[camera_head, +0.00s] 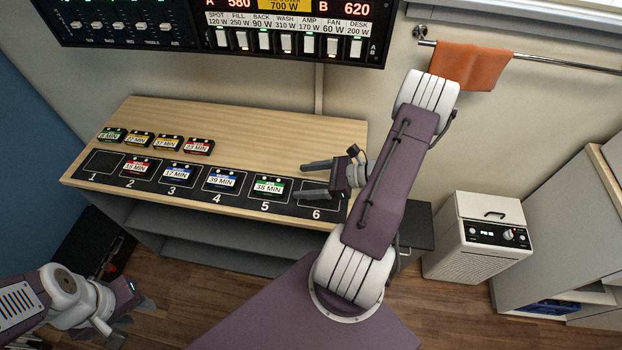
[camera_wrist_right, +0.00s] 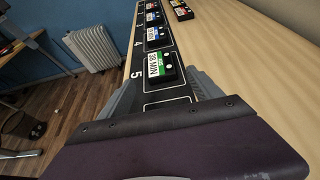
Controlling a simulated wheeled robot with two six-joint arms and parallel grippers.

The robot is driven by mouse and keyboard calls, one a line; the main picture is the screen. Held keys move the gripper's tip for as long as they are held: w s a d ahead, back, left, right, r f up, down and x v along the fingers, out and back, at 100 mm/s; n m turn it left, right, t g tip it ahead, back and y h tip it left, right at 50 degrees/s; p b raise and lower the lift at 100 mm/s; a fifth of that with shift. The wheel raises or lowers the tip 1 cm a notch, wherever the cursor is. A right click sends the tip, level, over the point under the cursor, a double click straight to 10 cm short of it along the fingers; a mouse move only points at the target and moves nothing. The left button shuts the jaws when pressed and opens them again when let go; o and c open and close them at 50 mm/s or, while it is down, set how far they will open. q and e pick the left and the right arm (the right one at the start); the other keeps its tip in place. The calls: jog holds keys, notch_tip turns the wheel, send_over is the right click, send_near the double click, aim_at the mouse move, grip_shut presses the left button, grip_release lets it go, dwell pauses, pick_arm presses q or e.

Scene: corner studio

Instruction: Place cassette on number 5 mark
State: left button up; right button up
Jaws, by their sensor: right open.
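A black cassette with a green-edged "38 MIN" label (camera_head: 268,188) lies flat on the number 5 mark of the dark numbered strip (camera_head: 241,206). It also shows in the right wrist view (camera_wrist_right: 165,67), beside the printed 5. My right gripper (camera_head: 300,180) is open and empty around the number 6 square (camera_head: 318,204), its fingers pointing left toward the cassette and apart from it. In the wrist view the fingers (camera_wrist_right: 160,95) spread either side of the strip. My left gripper (camera_head: 132,302) is low at the left, away from the bench; its jaws are unclear.
Cassettes lie on mark 2 (camera_head: 138,166), mark 3 (camera_head: 180,173) and mark 4 (camera_head: 222,180). Mark 1 (camera_head: 103,162) is empty. Several more cassettes (camera_head: 168,143) lie in a row behind the strip. The wooden bench top (camera_head: 240,130) behind is clear.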

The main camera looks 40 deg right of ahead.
jog(key=shift+v, duration=0.9)
jog(key=shift+a+g, duration=0.3)
jog(key=shift+a, duration=0.1)
jog(key=a+n+g, duration=0.2)
jog(key=s+a+n+g, duration=0.1)
jog(key=a+n+g, duration=0.1)
jog(key=a, duration=0.1)
jog(key=s+a+n+g+y, duration=0.1)
jog(key=a+n, duration=0.1)
jog(key=n, duration=0.1)
jog(key=shift+s+a+g, duration=0.15)
jog(key=shift+a+g, duration=0.05)
jog(key=shift+g, duration=0.2)
jog(key=s+a+r+n+g+h, duration=0.1)
jog(key=a+n+h, duration=0.2)
jog(key=n, duration=0.7)
jog(key=a+r+n+g+h, duration=0.1)
jog(key=a+r+n+h, duration=0.1)
jog(key=n+h, duration=0.4)
jog(key=a+n, duration=0.1)
jog(key=n, duration=0.3)
jog(key=shift+s+a+r+n+g+h, duration=0.2)
jog(key=shift+s+a+n+g+h, duration=0.1)
jog(key=shift+s+g, duration=0.1)
jog(key=shift+r+p, duration=0.9)
